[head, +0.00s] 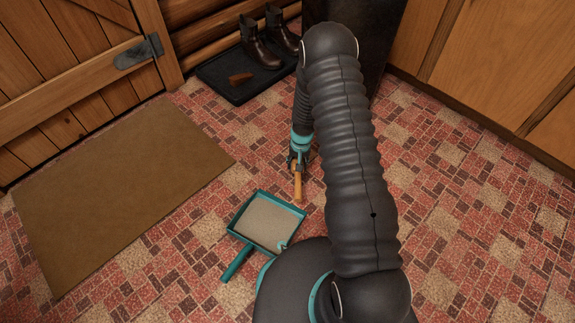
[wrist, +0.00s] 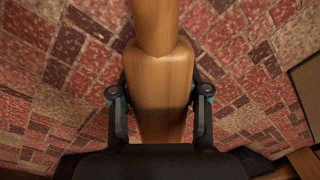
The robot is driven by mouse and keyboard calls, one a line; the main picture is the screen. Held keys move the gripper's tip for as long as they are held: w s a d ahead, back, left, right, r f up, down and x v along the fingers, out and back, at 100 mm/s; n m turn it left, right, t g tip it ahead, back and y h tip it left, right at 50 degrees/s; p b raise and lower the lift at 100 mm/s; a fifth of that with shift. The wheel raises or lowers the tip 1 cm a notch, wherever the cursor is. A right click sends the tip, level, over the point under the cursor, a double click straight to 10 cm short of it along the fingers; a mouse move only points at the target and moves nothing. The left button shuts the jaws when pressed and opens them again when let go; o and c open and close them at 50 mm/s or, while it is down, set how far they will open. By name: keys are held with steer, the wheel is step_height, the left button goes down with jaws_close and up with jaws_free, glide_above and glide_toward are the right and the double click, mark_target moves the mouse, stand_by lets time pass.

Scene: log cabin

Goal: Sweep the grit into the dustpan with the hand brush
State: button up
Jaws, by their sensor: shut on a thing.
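My gripper (head: 299,160) is low over the tiled floor, pointing down, and is shut on the wooden hand brush (head: 298,186). In the wrist view the brush's wood (wrist: 163,85) runs between the two fingers of my gripper (wrist: 160,92). The bristles are hidden in both views. The teal dustpan (head: 241,226) lies on the floor just left of and nearer than the brush, its handle toward the lower left. Its inside looks beige and speckled; I cannot tell whether that is grit. No separate grit stands out on the patterned floor. My arm hides some of the floor.
A brown doormat (head: 120,190) lies at the left by the wooden door (head: 80,75). A black tray (head: 222,88) holds dark boots (head: 262,45) and a small brown thing (head: 240,78). Wooden cabinets (head: 500,60) line the right. Floor between mat and tray is open.

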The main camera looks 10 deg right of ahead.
steer(key=shift+r+p, duration=0.6)
steer(key=shift+r, duration=0.9)
steer(key=shift+f, duration=0.1)
